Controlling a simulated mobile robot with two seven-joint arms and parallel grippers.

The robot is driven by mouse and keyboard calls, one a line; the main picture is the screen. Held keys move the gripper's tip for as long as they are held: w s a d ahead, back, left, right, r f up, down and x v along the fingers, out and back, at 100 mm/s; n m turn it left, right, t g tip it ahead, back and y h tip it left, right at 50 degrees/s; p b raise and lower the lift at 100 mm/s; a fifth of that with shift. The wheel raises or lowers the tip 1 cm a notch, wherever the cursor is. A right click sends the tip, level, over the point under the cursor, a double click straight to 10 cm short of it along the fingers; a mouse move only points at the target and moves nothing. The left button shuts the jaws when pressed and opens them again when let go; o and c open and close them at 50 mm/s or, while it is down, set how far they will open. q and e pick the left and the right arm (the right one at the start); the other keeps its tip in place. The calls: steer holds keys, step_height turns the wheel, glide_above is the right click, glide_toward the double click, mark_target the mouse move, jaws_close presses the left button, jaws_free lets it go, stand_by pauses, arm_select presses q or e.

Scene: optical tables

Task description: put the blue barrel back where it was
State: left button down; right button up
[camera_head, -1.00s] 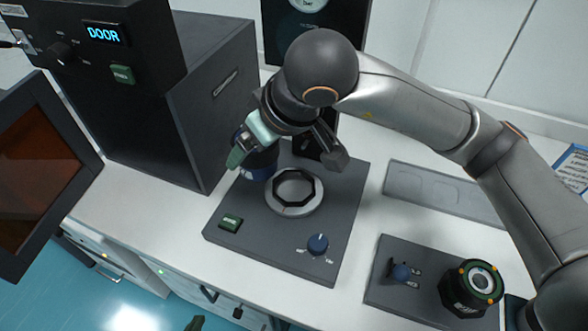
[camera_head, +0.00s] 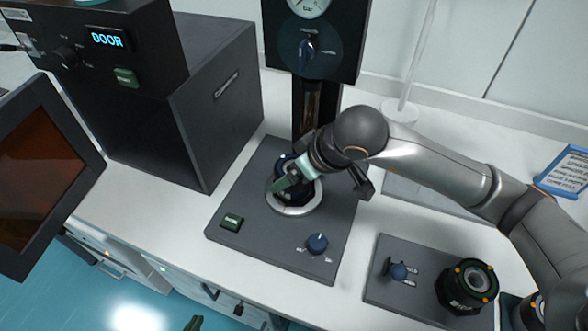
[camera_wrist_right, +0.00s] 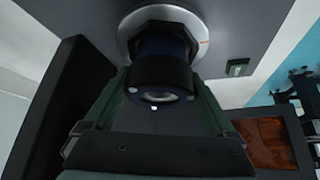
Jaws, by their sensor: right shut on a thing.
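The blue barrel (camera_wrist_right: 158,78) is between the fingers of my right gripper (camera_wrist_right: 158,98), which is shut on it. In the wrist view its far end meets the pale ring seat (camera_wrist_right: 204,43). I cannot tell whether it is fully seated or just above. In the head view my right gripper (camera_head: 296,178) is over the ring seat (camera_head: 291,211) on the grey press plate, with the barrel mostly hidden behind it. Only a green tip of my left gripper (camera_head: 195,323) shows at the bottom edge, so its jaws cannot be judged.
The press column with a gauge (camera_head: 309,45) stands behind the seat. A black oven-like box (camera_head: 215,100) with an open door (camera_head: 38,180) is left. On the right are a plate with a blue knob (camera_head: 399,271) and a black round fixture (camera_head: 467,286). A shallow grey tray (camera_head: 430,196) is partly hidden by my arm.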

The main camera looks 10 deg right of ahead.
steer(key=shift+f+b, duration=0.2)
steer(key=shift+b, duration=0.15)
steer(key=o, duration=1.4)
steer(key=shift+r, duration=0.1)
steer(key=shift+c, duration=0.2)
steer(key=shift+s+d+r+p, duration=0.1)
steer(key=shift+r+p, duration=0.25)
steer(key=shift+r, duration=0.1)
steer(key=v, duration=1.1)
steer(key=shift+s+r, duration=0.1)
steer(key=shift+s, duration=0.05)
